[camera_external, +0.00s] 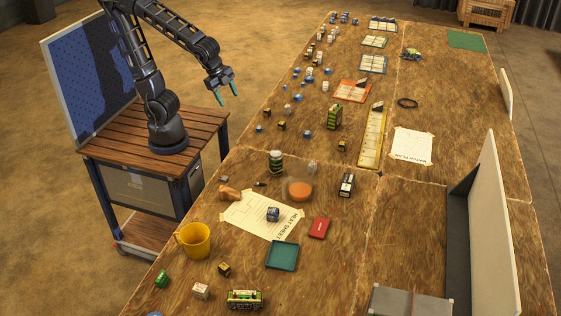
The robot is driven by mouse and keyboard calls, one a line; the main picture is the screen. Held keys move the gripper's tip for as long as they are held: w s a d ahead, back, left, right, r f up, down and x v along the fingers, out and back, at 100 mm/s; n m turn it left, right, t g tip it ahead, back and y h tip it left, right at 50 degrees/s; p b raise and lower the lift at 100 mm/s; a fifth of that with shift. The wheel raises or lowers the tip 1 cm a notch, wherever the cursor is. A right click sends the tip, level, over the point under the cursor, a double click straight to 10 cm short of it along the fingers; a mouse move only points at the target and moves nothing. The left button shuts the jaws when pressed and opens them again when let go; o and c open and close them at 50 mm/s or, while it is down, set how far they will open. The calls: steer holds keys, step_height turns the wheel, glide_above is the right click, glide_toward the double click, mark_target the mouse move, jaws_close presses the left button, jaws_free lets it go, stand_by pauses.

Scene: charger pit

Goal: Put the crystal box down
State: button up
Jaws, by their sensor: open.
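My gripper (228,97) is open, with teal fingertips pointing down, in the air near the table's left edge. I see nothing between its fingers. I cannot tell for sure which object is the crystal box. A whitish cube (201,291) stands near the front left edge. Several small blue, white and dark boxes are scattered over the table (450,110) below and right of my gripper, too small to identify.
An upright panel (490,215) borders the right.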

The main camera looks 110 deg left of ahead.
steer(key=s+a+r+n+t+h, duration=0.1)
steer(key=s+a+n, duration=0.4)
steer(key=s, duration=0.8)
steer(key=shift+s+a+r+n+h, duration=0.15)
steer(key=shift+a+r+n+h, duration=0.15)
steer(key=shift+a+r, duration=0.45)
